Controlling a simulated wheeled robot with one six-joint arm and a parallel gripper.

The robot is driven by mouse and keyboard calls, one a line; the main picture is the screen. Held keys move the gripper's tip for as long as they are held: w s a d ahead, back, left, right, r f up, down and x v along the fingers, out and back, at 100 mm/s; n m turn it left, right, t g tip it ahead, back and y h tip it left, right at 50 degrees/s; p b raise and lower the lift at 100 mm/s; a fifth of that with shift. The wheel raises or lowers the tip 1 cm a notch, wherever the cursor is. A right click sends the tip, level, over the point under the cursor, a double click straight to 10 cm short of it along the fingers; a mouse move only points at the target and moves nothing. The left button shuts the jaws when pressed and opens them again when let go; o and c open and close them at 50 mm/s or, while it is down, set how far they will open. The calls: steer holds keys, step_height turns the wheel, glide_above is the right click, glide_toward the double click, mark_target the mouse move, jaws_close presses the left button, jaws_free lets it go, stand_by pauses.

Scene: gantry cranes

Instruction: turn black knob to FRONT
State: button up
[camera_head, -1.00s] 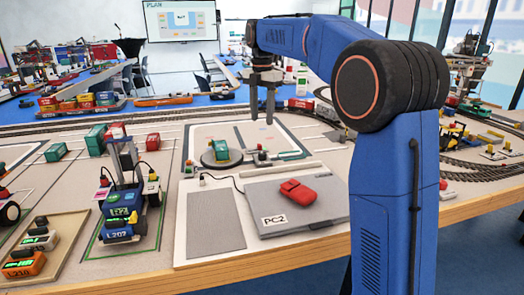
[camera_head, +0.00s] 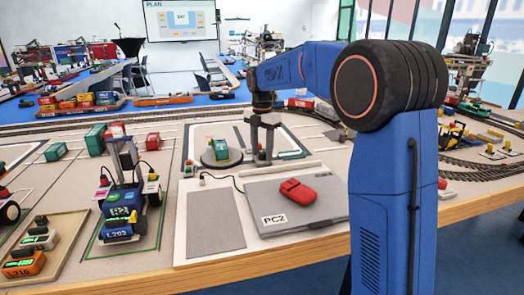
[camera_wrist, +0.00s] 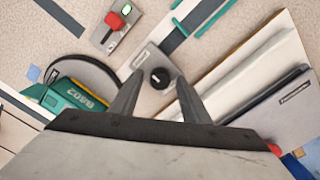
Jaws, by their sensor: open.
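The black knob (camera_wrist: 160,77) is a small round dial on a grey plate (camera_wrist: 158,96), with a light mark on its top. In the wrist view it sits between and just beyond the two fingertips of my gripper (camera_wrist: 157,82). The fingers are apart and I see no contact with the knob. In the head view my gripper (camera_head: 262,158) points down over the board beside the turntable, and the knob is hidden behind the fingers or too small to tell. Any FRONT lettering is too small to read.
A green container marked B402 (camera_wrist: 75,103) sits on the round turntable (camera_head: 222,160) left of my gripper.

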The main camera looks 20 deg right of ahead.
steer(key=shift+c, duration=0.4)
steer(key=c, duration=1)
